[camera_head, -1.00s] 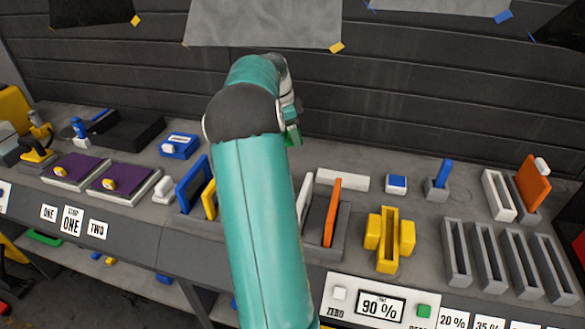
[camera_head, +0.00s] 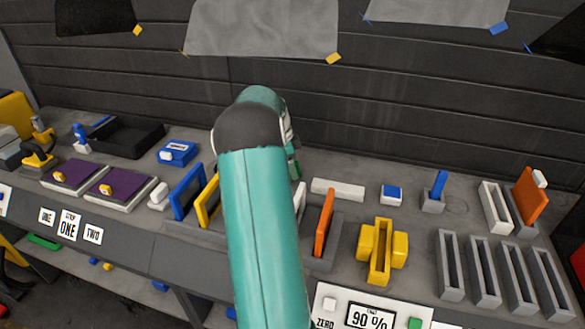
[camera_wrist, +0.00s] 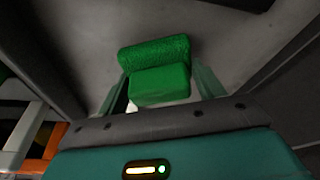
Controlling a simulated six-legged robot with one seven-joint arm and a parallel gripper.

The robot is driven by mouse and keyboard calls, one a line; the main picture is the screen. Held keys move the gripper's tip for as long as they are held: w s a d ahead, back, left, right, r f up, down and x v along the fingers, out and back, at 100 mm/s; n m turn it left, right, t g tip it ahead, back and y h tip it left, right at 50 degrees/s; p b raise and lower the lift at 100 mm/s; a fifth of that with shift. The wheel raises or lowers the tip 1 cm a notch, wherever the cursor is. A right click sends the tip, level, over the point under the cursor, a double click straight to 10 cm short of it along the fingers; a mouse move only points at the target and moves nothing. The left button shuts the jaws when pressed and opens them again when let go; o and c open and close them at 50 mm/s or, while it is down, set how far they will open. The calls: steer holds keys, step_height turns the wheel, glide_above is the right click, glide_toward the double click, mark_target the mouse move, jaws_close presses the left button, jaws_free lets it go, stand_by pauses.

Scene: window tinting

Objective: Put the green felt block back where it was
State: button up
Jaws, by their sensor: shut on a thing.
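The green felt block (camera_wrist: 158,70) is held between the two fingers of my gripper (camera_wrist: 160,88) in the wrist view, above the grey bench top. It has a fuzzy rounded upper part and a smoother lower part. In the head view only a small bit of the green block (camera_head: 293,169) shows past my arm, which hides most of my gripper. The bench surface (camera_head: 345,213) under it is partly hidden by my arm. I cannot tell whether the block touches the bench.
Near my gripper stand a white bar (camera_head: 338,189), an orange panel (camera_head: 324,222) in a grey holder, and blue (camera_head: 188,192) and yellow frames (camera_head: 208,201). To the right are a yellow slotted block (camera_head: 381,252) and several grey slotted racks (camera_head: 450,265). The dark slatted wall (camera_head: 400,110) rises behind.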

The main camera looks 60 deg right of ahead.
steer(key=shift+f, duration=0.7)
steer(key=shift+s, duration=0.1)
steer(key=o, duration=0.9)
steer(key=shift+f, duration=0.1)
steer(key=shift+o, duration=0.2)
steer(key=v, duration=1.2)
